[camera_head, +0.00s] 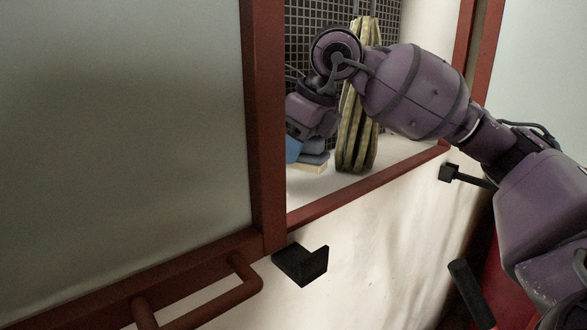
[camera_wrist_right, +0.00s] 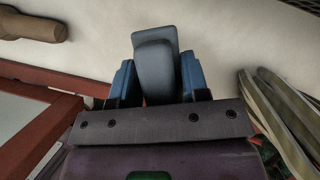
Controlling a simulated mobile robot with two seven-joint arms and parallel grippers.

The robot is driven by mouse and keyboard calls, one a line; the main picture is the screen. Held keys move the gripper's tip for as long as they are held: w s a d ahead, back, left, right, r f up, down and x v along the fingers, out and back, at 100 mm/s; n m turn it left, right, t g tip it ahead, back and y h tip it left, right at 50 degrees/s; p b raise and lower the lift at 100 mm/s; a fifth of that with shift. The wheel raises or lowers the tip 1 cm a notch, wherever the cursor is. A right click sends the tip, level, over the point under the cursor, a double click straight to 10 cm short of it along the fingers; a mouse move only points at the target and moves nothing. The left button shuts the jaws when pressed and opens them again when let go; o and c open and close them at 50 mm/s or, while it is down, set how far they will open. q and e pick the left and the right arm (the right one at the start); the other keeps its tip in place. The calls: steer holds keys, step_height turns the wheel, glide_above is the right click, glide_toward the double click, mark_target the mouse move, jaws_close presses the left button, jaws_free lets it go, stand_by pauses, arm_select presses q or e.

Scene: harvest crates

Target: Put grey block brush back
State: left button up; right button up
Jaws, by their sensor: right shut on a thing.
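The grey block brush (camera_head: 316,158) has a smooth grey body with a pale underside, seen inside the red-framed opening in the head view. In the right wrist view its grey body (camera_wrist_right: 155,65) stands between the two blue fingers. My right gripper (camera_head: 298,150) reaches through the opening and is shut on the brush; it also shows in the right wrist view (camera_wrist_right: 157,84). I cannot tell whether the brush touches the pale surface below. My wrist hides part of it in the head view. My left gripper is not in view.
Tall yellowish, dark-edged slats (camera_head: 357,140) stand just right of the gripper, partly behind my arm. A dark grid (camera_head: 305,30) is behind. A red frame post (camera_head: 265,120) and grey panel (camera_head: 120,110) bound the left. A brown wooden handle (camera_wrist_right: 32,25) lies at upper left in the wrist view.

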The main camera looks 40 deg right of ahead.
mark_target(294, 168)
steer(key=shift+f, duration=1.95)
steer(key=shift+w+f, duration=0.2)
steer(key=o, duration=0.8)
steer(key=shift+o, duration=0.2)
steer(key=v, duration=1.2)
steer(key=shift+p, duration=0.35)
steer(key=shift+s, duration=0.1)
